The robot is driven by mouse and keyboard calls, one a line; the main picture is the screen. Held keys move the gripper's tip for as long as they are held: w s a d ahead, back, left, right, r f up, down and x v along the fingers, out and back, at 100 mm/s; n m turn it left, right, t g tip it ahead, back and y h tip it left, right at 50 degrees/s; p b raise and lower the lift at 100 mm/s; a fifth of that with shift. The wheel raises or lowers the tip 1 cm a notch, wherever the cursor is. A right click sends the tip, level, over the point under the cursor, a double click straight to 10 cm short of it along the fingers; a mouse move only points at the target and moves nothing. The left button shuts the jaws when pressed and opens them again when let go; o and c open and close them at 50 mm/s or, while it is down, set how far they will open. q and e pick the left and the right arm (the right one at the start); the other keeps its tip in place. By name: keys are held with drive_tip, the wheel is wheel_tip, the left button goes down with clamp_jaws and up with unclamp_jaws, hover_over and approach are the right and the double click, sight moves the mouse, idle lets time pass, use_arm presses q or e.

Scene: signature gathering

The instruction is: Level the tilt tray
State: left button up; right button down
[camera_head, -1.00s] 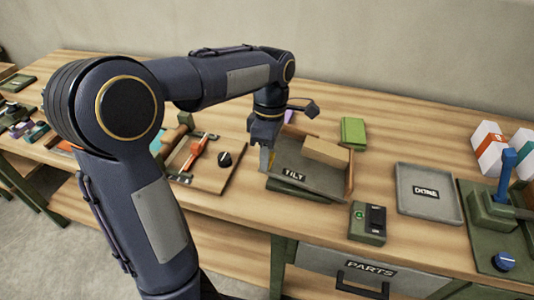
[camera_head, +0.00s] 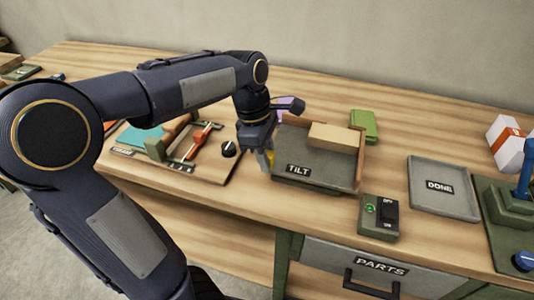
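The tilt tray (camera_head: 325,164) is a grey, shallow tray with a "TILT" label on its near side and a brown wooden wall at its right end. It looks close to level on the bench. A light wooden block (camera_head: 337,137) lies in its far right part. My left gripper (camera_head: 266,160) points down at the tray's left edge, its fingertips touching or very near that edge. The fingers overlap in this view, so their opening and any hold on the edge cannot be told. My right gripper is out of view.
A control box (camera_head: 379,218) with a green light and a black switch stands in front of the tray. A grey "DONE" tray (camera_head: 444,188) lies to the right. A green block (camera_head: 363,125) is behind, and a wooden clamp board (camera_head: 210,165) is at the left.

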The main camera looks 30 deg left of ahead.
use_arm(q)
drive_tip(key=o, duration=0.4)
drive_tip(key=r, duration=0.2)
drive_tip(key=a+r, duration=0.1)
drive_tip(key=r, duration=0.2)
drive_tip(key=r+p, duration=0.1)
drive_tip(key=r, duration=0.1)
drive_tip(key=shift+s+a+r, duration=0.25)
drive_tip(key=shift+r, duration=0.05)
drive_tip(key=s+d+f+m+t, duration=0.1)
drive_tip(key=s+d+f+m, duration=0.1)
drive_tip(key=s+m, duration=0.3)
drive_tip(key=s+d+f+m+t+h+p, duration=0.1)
drive_tip(key=s+d+f+m+t, duration=0.1)
drive_tip(key=s+m, duration=0.3)
drive_tip(key=s+d+f+m+t+p, duration=0.1)
drive_tip(key=s+d+f+m+t, duration=0.1)
drive_tip(key=m, duration=0.7)
drive_tip(key=shift+s+d+f+h, duration=0.15)
drive_tip(key=shift+s+d+f, duration=0.1)
drive_tip(key=shift+s+f, duration=0.35)
drive_tip(key=shift+s+d+f+h, duration=0.15)
drive_tip(key=shift+s+d+f, duration=0.1)
drive_tip(key=shift+s, duration=0.55)
